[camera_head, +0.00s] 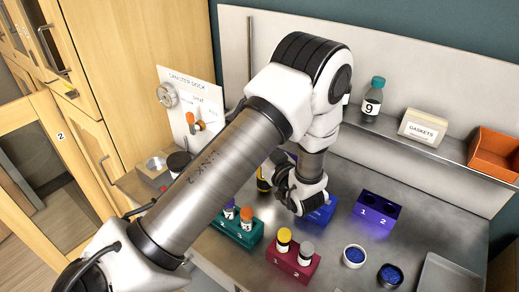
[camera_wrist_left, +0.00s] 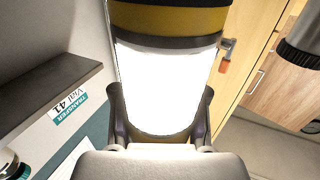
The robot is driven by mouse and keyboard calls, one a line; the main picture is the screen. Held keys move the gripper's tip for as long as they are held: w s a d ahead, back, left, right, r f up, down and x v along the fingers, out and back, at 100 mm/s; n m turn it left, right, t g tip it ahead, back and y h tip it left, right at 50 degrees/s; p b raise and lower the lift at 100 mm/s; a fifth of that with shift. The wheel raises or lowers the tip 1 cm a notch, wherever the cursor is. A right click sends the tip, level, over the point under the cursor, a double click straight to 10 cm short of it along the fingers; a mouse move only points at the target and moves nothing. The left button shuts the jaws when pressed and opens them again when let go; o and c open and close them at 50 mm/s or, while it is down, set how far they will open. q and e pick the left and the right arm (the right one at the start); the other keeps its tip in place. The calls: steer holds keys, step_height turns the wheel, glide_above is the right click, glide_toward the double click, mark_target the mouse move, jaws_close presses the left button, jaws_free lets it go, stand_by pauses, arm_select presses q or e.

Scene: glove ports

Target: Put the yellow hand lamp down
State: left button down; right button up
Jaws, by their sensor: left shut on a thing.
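The yellow hand lamp (camera_wrist_left: 170,85) fills the middle of the left wrist view, with a bright white glowing body and a yellow and dark band at its top. My left gripper (camera_wrist_left: 160,132) is shut on it, a finger on each side of the glowing part. In the head view the lamp (camera_head: 263,179) shows only as a small dark and yellow piece beside my left gripper (camera_head: 277,178), above the steel bench; my wrist and arm hide the rest. I cannot tell its height over the bench. My right gripper is not in view.
Teal (camera_head: 236,234), crimson (camera_head: 291,262), blue (camera_head: 319,216) and purple (camera_head: 377,209) racks stand on the bench (camera_head: 345,235). Two bowls (camera_head: 355,256) of blue bits and a grey tray (camera_head: 447,278) are at right. A shelf (camera_head: 430,146) holds a bottle, a gaskets box and an orange bin.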

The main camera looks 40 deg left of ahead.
arm_select(q)
steer(key=shift+f, duration=0.6)
steer(key=shift+s+f, duration=0.1)
steer(key=shift+f, duration=0.05)
steer(key=c, duration=0.6)
jaws_free()
